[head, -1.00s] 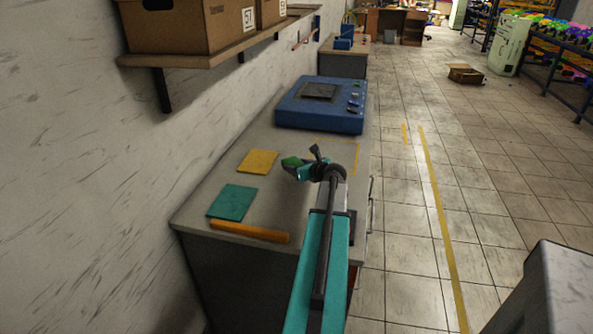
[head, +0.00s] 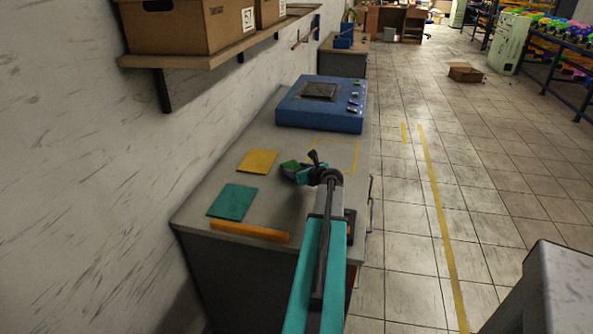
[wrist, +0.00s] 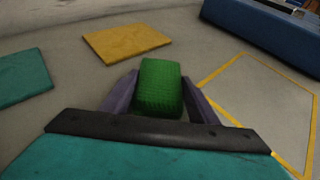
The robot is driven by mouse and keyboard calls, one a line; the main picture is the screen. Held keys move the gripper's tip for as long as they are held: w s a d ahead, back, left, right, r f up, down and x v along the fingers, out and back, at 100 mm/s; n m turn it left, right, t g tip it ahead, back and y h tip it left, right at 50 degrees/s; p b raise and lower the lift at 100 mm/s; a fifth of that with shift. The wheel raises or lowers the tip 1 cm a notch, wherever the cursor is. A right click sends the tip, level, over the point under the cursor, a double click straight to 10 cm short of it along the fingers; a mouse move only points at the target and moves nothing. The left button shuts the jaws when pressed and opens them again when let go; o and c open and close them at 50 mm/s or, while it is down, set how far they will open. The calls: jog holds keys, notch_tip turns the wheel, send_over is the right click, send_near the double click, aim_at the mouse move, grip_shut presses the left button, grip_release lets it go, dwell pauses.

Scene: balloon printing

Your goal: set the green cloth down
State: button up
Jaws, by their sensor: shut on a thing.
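The green cloth (wrist: 160,88) is a small folded block between the two purple fingers of my gripper (wrist: 160,105) in the wrist view. My gripper is shut on it. In the head view a bit of the green cloth (head: 290,164) shows at the end of my gripper (head: 292,169), over the grey worktop (head: 270,205). Whether the cloth touches the worktop cannot be told. A yellow outlined square (head: 335,156) is marked on the worktop to the right of and beyond my gripper; it also shows at the right of the wrist view (wrist: 262,100).
A yellow flat square (head: 258,161) and a teal one (head: 232,202) lie left of my gripper. An orange bar (head: 249,232) lies at the front edge. A blue machine (head: 321,104) stands at the back. A shelf with boxes (head: 185,25) overhangs the wall side.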

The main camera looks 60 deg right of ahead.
jog(key=shift+f, duration=0.25)
jog(key=shift+f, duration=0.15)
jog(key=o, duration=1)
jog(key=shift+r, duration=0.2)
jog(key=shift+b+v, duration=0.65)
jog(key=shift+v, duration=5.4)
